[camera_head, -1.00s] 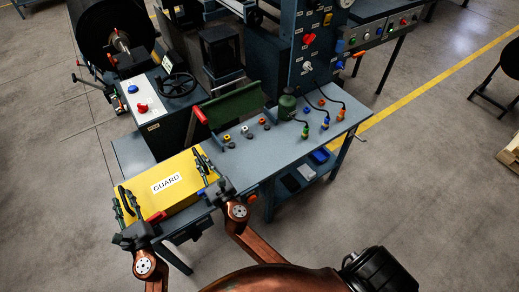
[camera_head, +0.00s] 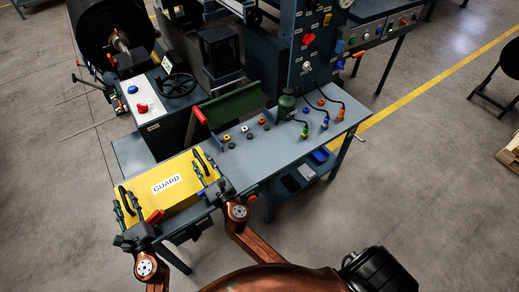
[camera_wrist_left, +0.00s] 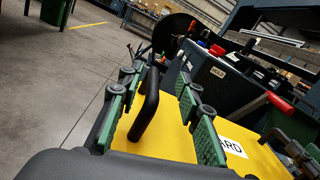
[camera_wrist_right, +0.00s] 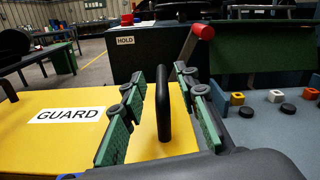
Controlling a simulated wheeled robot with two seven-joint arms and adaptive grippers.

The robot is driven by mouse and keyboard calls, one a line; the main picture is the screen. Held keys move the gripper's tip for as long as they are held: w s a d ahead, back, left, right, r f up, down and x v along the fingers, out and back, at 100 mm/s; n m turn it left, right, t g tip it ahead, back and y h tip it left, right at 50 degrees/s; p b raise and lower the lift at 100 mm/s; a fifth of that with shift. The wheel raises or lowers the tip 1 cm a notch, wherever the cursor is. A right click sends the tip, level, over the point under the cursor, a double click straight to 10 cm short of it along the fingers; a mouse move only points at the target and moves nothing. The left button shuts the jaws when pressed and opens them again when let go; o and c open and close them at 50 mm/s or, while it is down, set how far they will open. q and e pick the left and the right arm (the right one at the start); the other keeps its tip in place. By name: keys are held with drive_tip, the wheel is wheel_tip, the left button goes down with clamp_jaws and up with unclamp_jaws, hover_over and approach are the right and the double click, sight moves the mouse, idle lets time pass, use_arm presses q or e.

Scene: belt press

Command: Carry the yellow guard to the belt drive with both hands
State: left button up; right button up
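The yellow guard (camera_head: 178,197), a box with a white GUARD label, lies on the left end of the blue-grey bench. It has a black handle near each end. My left gripper (camera_head: 123,213) is open at the left handle (camera_wrist_left: 147,105), with one finger on each side and gaps visible in the left wrist view. My right gripper (camera_head: 206,176) is open at the right handle (camera_wrist_right: 162,105), which stands between its fingers with gaps in the right wrist view. I cannot tell for certain which machine is the belt drive; a large black drum with a shaft (camera_head: 118,40) is at upper left.
Behind the bench (camera_head: 255,165) stand a control box with a black handwheel (camera_head: 178,85) and a green panel (camera_head: 228,107) with a red-ended bar.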

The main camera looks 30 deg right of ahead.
sight(130, 213)
use_arm(q)
drive_tip(key=shift+g, duration=0.3)
drive_tip(key=shift+s+a+f+p, duration=0.1)
drive_tip(key=shift+s+f+p, duration=0.05)
drive_tip(key=shift+s+f, duration=0.7)
drive_tip(key=shift+s+a+f+p, duration=0.15)
drive_tip(key=shift+s+f, duration=0.45)
drive_tip(key=shift+s, duration=0.4)
use_arm(e)
drive_tip(key=shift+f, duration=0.45)
use_arm(q)
drive_tip(key=shift+s+d+f, duration=0.1)
drive_tip(key=shift+s, duration=0.8)
use_arm(e)
drive_tip(key=shift+w+r, duration=0.1)
drive_tip(key=shift+r, duration=0.1)
use_arm(q)
drive_tip(key=shift+s, duration=0.5)
use_arm(e)
drive_tip(key=shift+r, duration=0.35)
drive_tip(key=shift+r+p, duration=0.1)
drive_tip(key=shift+p, duration=0.2)
use_arm(q)
drive_tip(key=shift+s+a+r, duration=0.2)
drive_tip(key=shift+s+a, duration=0.7)
drive_tip(key=shift+a, duration=0.1)
drive_tip(key=shift+s+a+r, duration=0.2)
drive_tip(key=shift+s+a, duration=0.7)
drive_tip(key=shift+a, duration=0.05)
